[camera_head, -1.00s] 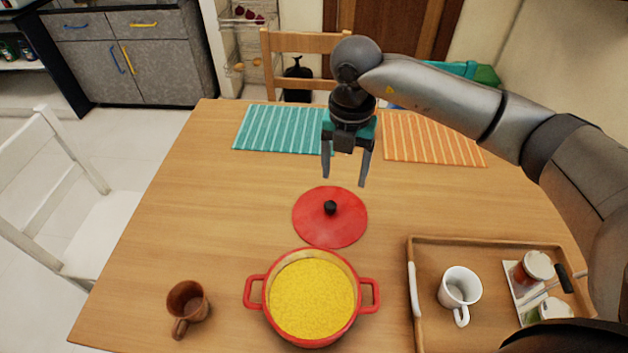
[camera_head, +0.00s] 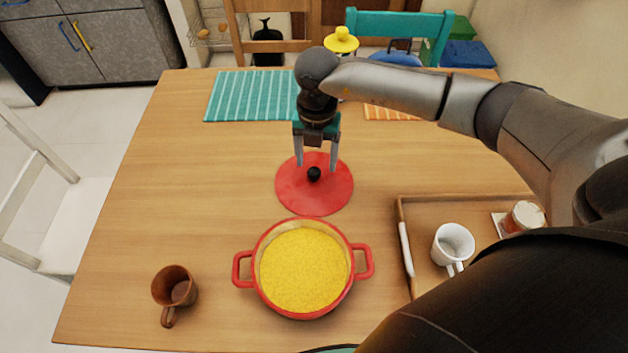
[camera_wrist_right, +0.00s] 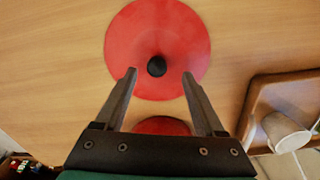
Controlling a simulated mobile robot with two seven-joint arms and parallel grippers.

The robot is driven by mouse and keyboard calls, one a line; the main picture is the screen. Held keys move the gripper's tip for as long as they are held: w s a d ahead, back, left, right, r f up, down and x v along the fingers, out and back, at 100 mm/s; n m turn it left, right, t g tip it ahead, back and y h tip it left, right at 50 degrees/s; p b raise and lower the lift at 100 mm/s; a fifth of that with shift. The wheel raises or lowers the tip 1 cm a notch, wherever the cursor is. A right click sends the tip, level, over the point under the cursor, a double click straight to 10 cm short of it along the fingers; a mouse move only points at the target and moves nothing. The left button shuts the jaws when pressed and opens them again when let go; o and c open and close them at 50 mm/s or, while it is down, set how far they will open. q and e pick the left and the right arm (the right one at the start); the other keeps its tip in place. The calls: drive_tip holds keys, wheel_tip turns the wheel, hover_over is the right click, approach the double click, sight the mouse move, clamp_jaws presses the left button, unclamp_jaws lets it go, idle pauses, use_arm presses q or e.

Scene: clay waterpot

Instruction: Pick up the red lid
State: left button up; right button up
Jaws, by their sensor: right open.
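The red lid (camera_head: 314,198) is a flat red disc with a round black knob (camera_head: 314,174) at its middle. It lies on the wooden table behind the red pot (camera_head: 305,310), which is full of yellow contents. My right gripper (camera_head: 316,168) is open above the lid, its fingers on either side of the knob in the head view. In the right wrist view, the knob (camera_wrist_right: 156,66) shows just beyond and between the fingertips (camera_wrist_right: 160,72), with nothing held. The lid (camera_wrist_right: 190,35) shows whole there apart from what the fingers cover. My left gripper is not in view.
A brown cup (camera_head: 175,290) stands left of the pot. A wooden tray (camera_head: 420,205) with a white mug (camera_head: 453,244) and a jar (camera_head: 523,217) is at the right. A teal striped mat (camera_head: 250,96) lies at the back. The table left of the lid is clear.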

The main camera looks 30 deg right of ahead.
sight(314, 171)
drive_tip(key=f, duration=0.2)
drive_tip(key=f+b, duration=0.1)
drive_tip(key=f, duration=0.1)
drive_tip(key=shift+w+a, duration=0.1)
drive_tip(key=shift+a, duration=0.1)
drive_tip(key=shift+f, duration=0.25)
drive_tip(key=c, duration=0.8)
drive_tip(key=shift+c, duration=1.3)
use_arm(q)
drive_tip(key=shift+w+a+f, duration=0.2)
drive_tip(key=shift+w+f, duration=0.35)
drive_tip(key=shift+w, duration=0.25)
use_arm(e)
clamp_jaws()
